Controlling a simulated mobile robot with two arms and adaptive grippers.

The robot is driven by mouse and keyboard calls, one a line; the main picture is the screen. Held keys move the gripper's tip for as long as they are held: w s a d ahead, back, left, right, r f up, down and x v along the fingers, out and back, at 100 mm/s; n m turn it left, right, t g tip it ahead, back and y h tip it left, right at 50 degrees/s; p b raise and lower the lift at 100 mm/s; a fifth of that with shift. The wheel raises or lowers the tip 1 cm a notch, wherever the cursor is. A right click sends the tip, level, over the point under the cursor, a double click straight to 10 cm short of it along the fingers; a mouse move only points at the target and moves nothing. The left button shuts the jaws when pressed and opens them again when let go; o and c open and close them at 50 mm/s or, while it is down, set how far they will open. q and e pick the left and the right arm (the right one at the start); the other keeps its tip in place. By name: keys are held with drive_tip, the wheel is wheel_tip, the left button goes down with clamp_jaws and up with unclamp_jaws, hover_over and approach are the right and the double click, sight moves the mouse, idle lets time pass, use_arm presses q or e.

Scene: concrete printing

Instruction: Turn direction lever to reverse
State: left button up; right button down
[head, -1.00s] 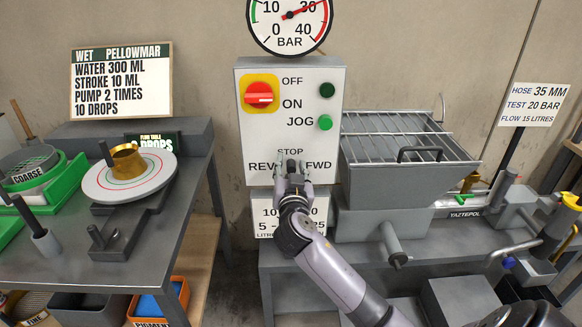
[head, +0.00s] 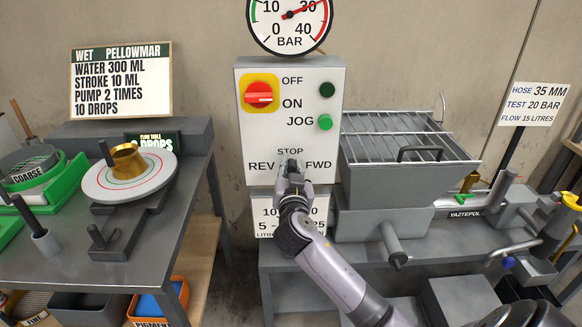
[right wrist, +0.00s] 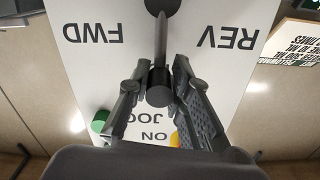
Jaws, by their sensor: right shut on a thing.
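The white control panel (head: 258,133) bears the labels REV, STOP and FWD low down. The direction lever (right wrist: 160,42) is a thin grey bar with a dark knob (right wrist: 159,92). In the right wrist view, which shows the panel upside down, it stands straight between FWD and REV, on the STOP side of its dark hub (right wrist: 162,5). My right gripper (head: 291,166) is in front of the lever in the head view and hides most of it. It also shows in the right wrist view (right wrist: 158,78), its fingers closed around the knob end. My left gripper is out of view.
A red rotary switch (head: 259,94) and green buttons (head: 325,122) sit higher on the panel. A pressure gauge (head: 290,20) is above. A grey hopper (head: 400,172) with a grille stands close at right. A flow table (head: 128,178) stands at left.

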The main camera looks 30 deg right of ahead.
drive_tip(key=shift+a, duration=0.1)
drive_tip(key=n, duration=0.1)
drive_tip(key=a+n, duration=0.1)
drive_tip(key=w+a+n, duration=0.1)
drive_tip(key=n, duration=0.1)
drive_tip(key=shift+w+f, duration=0.1)
drive_tip(key=shift+f, duration=0.15)
drive_tip(key=shift+w+a+f+n, duration=0.25)
drive_tip(key=shift+a+n, duration=0.1)
drive_tip(key=shift+n, duration=0.45)
drive_tip(key=shift+w+a+f+n, duration=0.2)
drive_tip(key=shift+a+n, duration=0.1)
drive_tip(key=shift+n, duration=0.5)
drive_tip(key=c, duration=1.8)
unclamp_jaws()
drive_tip(key=o, duration=0.4)
drive_tip(key=shift+s+d, duration=0.1)
drive_tip(key=shift+s, duration=0.05)
drive_tip(key=shift+c, duration=0.2)
